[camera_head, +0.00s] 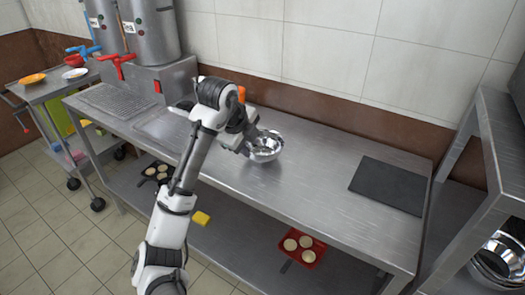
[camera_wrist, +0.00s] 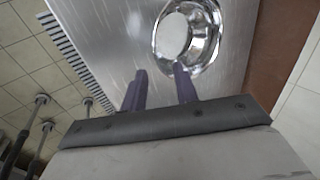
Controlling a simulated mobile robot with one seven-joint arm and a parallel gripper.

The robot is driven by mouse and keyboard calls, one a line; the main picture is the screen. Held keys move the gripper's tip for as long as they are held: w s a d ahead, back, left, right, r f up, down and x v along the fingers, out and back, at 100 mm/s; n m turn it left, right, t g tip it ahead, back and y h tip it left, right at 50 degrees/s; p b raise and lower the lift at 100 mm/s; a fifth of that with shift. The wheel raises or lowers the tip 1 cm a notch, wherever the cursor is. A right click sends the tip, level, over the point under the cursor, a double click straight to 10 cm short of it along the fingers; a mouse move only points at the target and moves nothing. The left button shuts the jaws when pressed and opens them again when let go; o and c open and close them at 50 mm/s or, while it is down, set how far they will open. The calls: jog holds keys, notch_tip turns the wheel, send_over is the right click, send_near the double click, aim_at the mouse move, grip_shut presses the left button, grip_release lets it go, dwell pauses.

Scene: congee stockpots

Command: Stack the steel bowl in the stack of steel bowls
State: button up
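A shiny steel bowl (camera_head: 266,147) is at the middle of the steel counter, right beside my gripper (camera_head: 249,143). In the wrist view the bowl (camera_wrist: 187,35) lies just beyond the fingertips. My gripper (camera_wrist: 160,72) has its two dark fingers apart. The right finger overlaps the bowl's near rim, and the left finger is outside the bowl. Whether the finger touches the rim cannot be told. Several steel bowls (camera_head: 502,259), seemingly the stack, sit on the rack's lower level at the far right, partly cut off by the frame edge.
A dark board (camera_head: 389,186) lies on the right of the counter (camera_head: 320,180). Steel stockpots (camera_head: 150,35) with taps stand at the back left. A red tray (camera_head: 302,248) is on the shelf below. The rack's upright (camera_head: 474,190) stands beside the bowls.

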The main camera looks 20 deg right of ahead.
aim_at(255, 157)
jog(key=p+x, duration=0.2)
jog(key=x, duration=0.5)
jog(key=shift+w+f, duration=0.1)
jog(key=shift+f, duration=0.25)
grip_shut()
